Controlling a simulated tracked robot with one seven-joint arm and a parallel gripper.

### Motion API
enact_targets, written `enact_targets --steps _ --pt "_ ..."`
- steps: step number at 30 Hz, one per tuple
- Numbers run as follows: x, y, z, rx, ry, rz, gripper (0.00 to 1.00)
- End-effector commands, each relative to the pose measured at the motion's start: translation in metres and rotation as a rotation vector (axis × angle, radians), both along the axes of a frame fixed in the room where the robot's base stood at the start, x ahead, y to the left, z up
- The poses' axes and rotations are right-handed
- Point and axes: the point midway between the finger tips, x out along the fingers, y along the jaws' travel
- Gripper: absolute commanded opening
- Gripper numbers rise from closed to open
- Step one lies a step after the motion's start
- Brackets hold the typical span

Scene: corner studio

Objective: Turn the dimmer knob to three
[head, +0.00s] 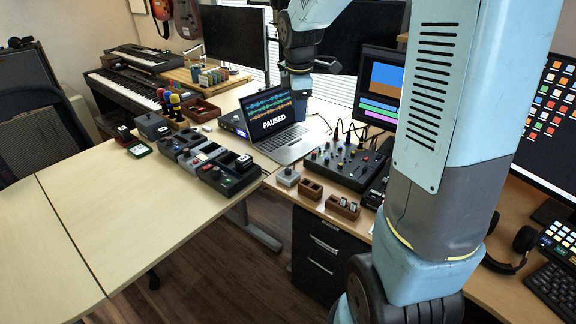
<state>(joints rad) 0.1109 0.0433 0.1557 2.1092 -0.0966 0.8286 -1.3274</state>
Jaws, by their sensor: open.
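I cannot tell for sure which control is the dimmer knob. A small light-grey box with a knob on top (288,177) sits near the front edge of the right desk. A darker grey box (152,126) stands on the left desk, beside a row of boxes with knobs and buttons (208,160). Any number marks are too small to read. My gripper (300,92) is raised by the laptop's upper right corner, apart from these boxes. It is open, and I see nothing in it; its fingers are small and dark here.
The laptop (285,139) reads PAUSED. A mixer (347,161) with many knobs and cables stands right of it. Wooden trays (343,207) lie near the right desk's front edge. My arm hides much of the right side. The left desk's front (120,215) is clear.

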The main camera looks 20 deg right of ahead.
Motion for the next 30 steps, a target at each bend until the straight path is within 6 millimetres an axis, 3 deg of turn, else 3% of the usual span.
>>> enact_targets --steps 6,15,21,30 --pt "0.051 -0.001 -0.055 -0.022 0.086 0.296 0.54" --pt "0.098 -0.001 -0.126 -0.015 0.163 0.647 0.54" --pt "0.11 0.0 -0.147 -0.009 0.178 0.752 0.54" --pt "0.11 0.001 -0.177 -0.007 0.183 0.768 0.54"
